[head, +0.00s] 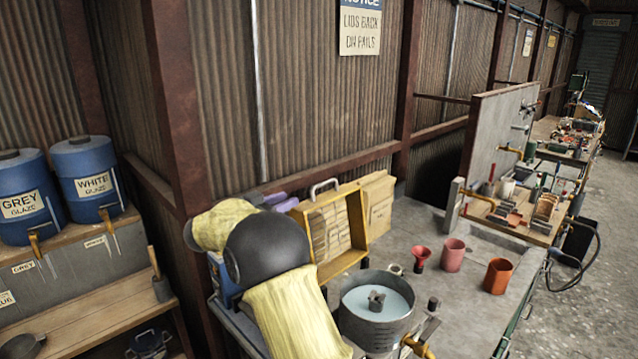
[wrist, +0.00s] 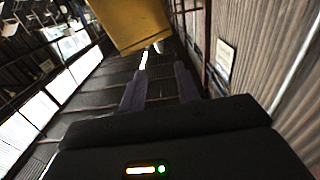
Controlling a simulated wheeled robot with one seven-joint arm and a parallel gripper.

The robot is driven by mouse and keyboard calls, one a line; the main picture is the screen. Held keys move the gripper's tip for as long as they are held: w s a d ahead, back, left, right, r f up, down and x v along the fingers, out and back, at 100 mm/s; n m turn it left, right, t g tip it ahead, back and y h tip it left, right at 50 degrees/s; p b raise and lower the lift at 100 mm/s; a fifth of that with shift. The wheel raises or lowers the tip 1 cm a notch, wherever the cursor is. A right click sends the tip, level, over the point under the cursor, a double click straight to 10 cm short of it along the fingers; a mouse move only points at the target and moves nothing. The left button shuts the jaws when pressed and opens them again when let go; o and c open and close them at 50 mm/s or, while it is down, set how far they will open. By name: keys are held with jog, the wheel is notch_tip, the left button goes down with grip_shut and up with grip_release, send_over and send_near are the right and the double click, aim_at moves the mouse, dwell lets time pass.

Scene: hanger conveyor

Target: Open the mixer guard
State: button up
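The mixer is a grey round tub (head: 374,331) with pale blue liquid and a dark hub, standing on the bench. A yellow box-like frame (head: 356,222), which looks like the mixer guard, stands raised and tilted behind the tub, leaving its top uncovered. A pale handle (head: 323,186) is on its upper edge. My gripper (head: 283,199) has purple fingers and is just left of the frame's upper left corner. In the wrist view the fingers (wrist: 160,72) are apart with nothing between them. A yellow part (wrist: 128,22) shows beyond them; contact cannot be told. My arm hides the bench's left part.
A red funnel (head: 421,258), a pink cup (head: 453,254) and an orange cup (head: 498,276) stand right of the tub. A corrugated wall and posts rise close behind my gripper. Blue glaze pails (head: 88,178) stand on the left shelf.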

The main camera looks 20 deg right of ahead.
aim_at(319, 186)
jog(key=p+x, duration=0.4)
jog(key=x, duration=0.7)
jog(key=shift+w+d, duration=0.1)
jog(key=shift+d, duration=0.15)
jog(key=shift+w+d+p, duration=0.2)
jog(key=shift+d+p, duration=0.15)
jog(key=shift+d, duration=0.05)
jog(key=shift+c, duration=0.4)
grip_shut()
